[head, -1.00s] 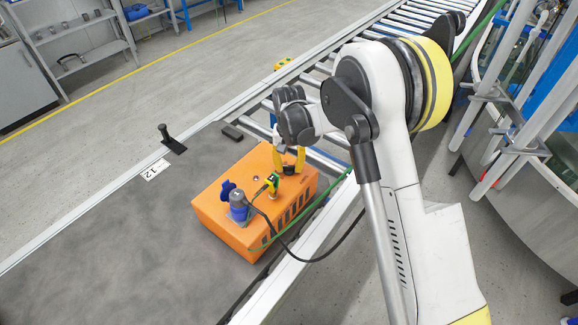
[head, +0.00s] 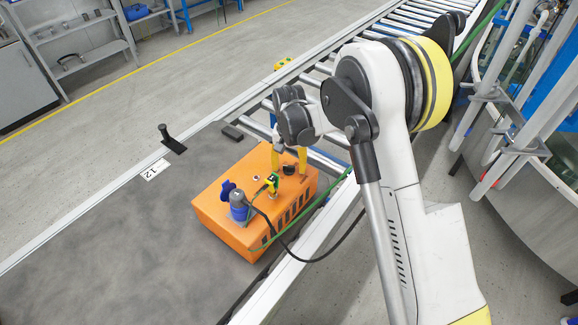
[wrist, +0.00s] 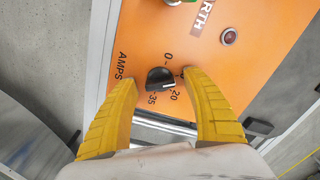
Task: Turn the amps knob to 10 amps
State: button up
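The amps knob (wrist: 160,79) is black with a flat edge and a white mark at its lower right. It sits on the orange box (head: 222,207), beside the printed "AMPS" and numbers including 0, 20 and 35. The exact number its mark points to is hard to tell. My gripper (wrist: 159,76) has two yellow fingers, spread open, one on each side of the knob with a gap on both sides. In the head view my gripper (head: 289,163) reaches down at the far end of the box, over the knob (head: 288,169).
A red button (wrist: 229,37) shows in the wrist view. The box rests on a grey belt (head: 110,235) beside rollers.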

aim_at(289, 166)
notch_tip(289, 166, up, 12)
dwell(0.6)
